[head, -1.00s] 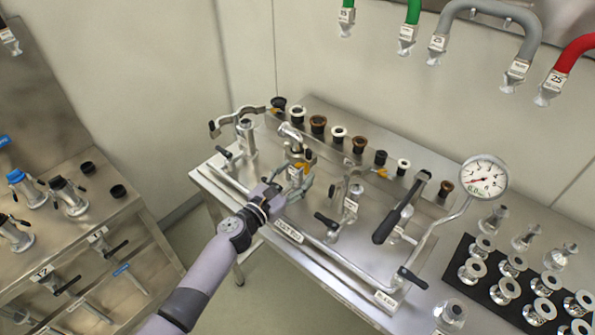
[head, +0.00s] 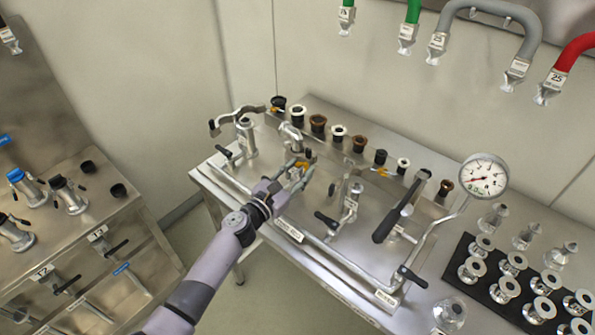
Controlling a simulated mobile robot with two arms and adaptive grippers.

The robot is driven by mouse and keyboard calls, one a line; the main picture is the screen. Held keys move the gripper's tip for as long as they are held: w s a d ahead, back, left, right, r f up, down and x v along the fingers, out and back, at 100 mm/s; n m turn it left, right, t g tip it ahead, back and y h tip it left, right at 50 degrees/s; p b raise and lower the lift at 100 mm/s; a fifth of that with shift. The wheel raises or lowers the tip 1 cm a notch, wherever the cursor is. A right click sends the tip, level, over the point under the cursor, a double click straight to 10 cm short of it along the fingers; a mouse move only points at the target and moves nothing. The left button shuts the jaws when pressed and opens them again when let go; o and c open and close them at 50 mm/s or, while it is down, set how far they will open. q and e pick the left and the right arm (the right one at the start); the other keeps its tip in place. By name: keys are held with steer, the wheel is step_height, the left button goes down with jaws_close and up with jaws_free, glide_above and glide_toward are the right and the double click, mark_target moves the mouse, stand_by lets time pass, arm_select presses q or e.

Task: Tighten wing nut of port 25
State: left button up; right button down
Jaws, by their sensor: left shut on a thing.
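A steel elbow pipe (head: 291,136) stands on a port at the back left part of the bench, with a clamp below it. The wing nut at this clamp is too small and too covered by my fingers to make out clearly. My left gripper (head: 300,174) reaches in from the lower left, its fingers at the clamp, shut on what seems to be the wing nut. An orange-yellow piece (head: 302,163) shows just beyond the fingers. I cannot read a port number there. My right gripper is not in view.
To the left stands a port with a curved arm (head: 245,135). To the right are a black-handled lever (head: 395,219) and a round gauge (head: 484,179). Several caps line the bench's back. A black mat (head: 479,285) holds steel fittings. Hoses hang above, including a red one (head: 577,48).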

arm_select(q)
steer(key=c, duration=0.3)
steer(key=m+b, duration=0.3)
steer(key=m, duration=0.1)
steer(key=shift+f+b, duration=0.25)
steer(key=shift+b, duration=0.05)
steer(key=m+b, duration=0.3)
steer(key=m, duration=0.1)
steer(key=shift+m+h, duration=0.3)
steer(key=shift+m, duration=0.1)
steer(key=shift+m+b, duration=1.5)
steer(key=shift+m, duration=0.3)
steer(key=o, duration=1.2)
steer(key=shift+r, duration=0.1)
